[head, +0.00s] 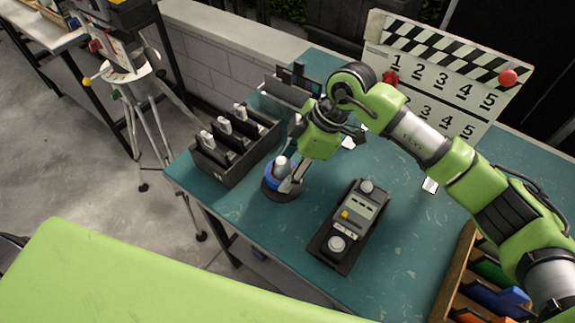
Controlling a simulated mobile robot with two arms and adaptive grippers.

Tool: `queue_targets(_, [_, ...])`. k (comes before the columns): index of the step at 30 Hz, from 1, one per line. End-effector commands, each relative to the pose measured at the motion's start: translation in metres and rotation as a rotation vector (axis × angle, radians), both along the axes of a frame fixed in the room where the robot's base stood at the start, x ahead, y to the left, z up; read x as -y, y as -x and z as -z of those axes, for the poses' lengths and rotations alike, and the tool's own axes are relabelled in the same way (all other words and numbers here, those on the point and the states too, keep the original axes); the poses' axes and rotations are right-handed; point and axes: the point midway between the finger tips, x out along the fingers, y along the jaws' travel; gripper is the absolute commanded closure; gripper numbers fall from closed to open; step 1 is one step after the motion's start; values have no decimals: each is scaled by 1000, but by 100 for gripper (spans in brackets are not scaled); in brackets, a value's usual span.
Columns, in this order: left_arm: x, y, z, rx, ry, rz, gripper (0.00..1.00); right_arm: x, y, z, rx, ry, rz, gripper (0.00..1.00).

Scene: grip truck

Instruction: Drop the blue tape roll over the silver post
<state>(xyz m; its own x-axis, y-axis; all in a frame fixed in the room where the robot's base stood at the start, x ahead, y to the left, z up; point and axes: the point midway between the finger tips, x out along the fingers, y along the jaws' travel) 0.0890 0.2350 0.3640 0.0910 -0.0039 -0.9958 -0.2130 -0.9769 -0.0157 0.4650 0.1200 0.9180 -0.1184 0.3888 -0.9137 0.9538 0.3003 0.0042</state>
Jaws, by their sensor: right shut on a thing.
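The silver post (281,162) has a rounded top and stands on a round dark base (283,195) near the table's left part. The blue tape roll (270,171) shows as a blue band low around the post, just above the base. My right gripper (291,182) points down and is shut on the blue tape roll at its right side, and its fingers hide part of the roll and post. Whether the roll rests on the base I cannot tell. My left gripper is not in view.
A black rack (228,170) with several upright items stands left of the post. A dark device with knobs (345,228) lies to the right. A clapperboard (440,75) stands at the back. A wooden tray (447,290) of coloured items is at lower right.

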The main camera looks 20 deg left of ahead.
Motion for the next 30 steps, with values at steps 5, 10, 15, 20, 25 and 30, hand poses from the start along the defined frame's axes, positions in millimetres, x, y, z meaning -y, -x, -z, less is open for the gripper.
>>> queue_targets(5, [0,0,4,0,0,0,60,0,0,7,0,0,0,74])
queue_targets(10, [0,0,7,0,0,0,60,0,0,12,0,0,0,74])
queue_targets(15, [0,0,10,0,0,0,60,0,0,17,0,0,0,74])
queue_targets(20, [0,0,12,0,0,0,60,0,0,21,0,0,0,74])
queue_targets(25, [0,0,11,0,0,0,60,0,0,21,0,0,0,32])
queue_targets(30, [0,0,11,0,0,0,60,0,0,21,0,0,0,32])
